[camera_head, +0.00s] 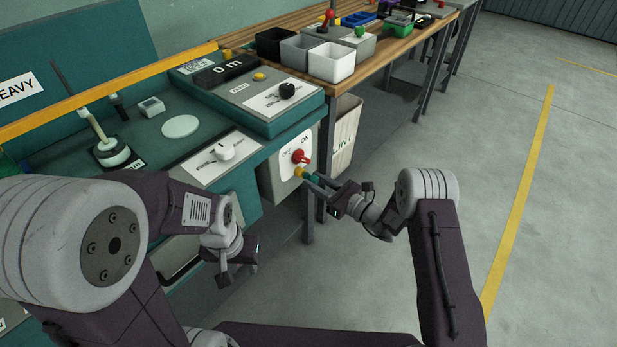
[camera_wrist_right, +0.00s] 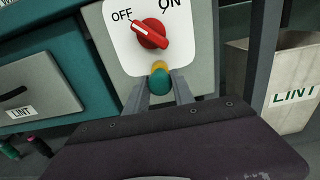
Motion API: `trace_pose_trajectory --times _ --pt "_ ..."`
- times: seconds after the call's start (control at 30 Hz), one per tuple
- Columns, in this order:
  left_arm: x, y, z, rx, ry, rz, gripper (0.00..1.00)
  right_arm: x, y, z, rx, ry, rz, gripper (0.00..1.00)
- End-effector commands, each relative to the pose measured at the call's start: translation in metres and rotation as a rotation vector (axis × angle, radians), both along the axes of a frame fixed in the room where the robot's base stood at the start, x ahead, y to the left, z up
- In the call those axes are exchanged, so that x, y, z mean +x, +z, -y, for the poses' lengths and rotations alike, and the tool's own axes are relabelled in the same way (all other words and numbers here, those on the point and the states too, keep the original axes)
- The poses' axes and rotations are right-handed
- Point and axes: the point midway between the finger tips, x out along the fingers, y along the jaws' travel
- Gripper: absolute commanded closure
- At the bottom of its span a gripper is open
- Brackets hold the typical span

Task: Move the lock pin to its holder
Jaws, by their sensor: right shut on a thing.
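The lock pin appears to be the small teal piece (camera_head: 313,177) at the tips of my right gripper (camera_head: 318,183), in front of the grey switch box. In the right wrist view the teal end (camera_wrist_right: 160,83) sits between the two fingers (camera_wrist_right: 160,92), which are shut on it. A yellow piece (camera_wrist_right: 159,66) shows just beyond it, below the red switch knob (camera_wrist_right: 151,33); I cannot tell if it belongs to the pin. The knob lies slanted between OFF and ON lettering. I cannot make out the holder. My left gripper (camera_head: 236,268) hangs low before the bench; its jaws are unclear.
The teal bench carries a dial panel (camera_head: 222,153), a pale disc (camera_head: 181,126) and a raised console (camera_head: 262,100). A LINT bin (camera_head: 345,135) stands right of the switch box, behind a table leg. The floor (camera_head: 540,220) at right is clear.

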Motion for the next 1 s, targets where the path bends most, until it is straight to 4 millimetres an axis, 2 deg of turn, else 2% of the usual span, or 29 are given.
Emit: trace_pose_trajectory --times 0.5,1.0 --pt "0.000 0.003 0.000 0.000 0.000 0.000 0.66 -0.005 0.000 0.007 0.001 0.000 -0.001 1.00" --pt "0.000 0.012 0.000 0.000 0.000 0.000 0.66 -0.023 0.001 0.031 0.000 -0.001 -0.001 1.00"
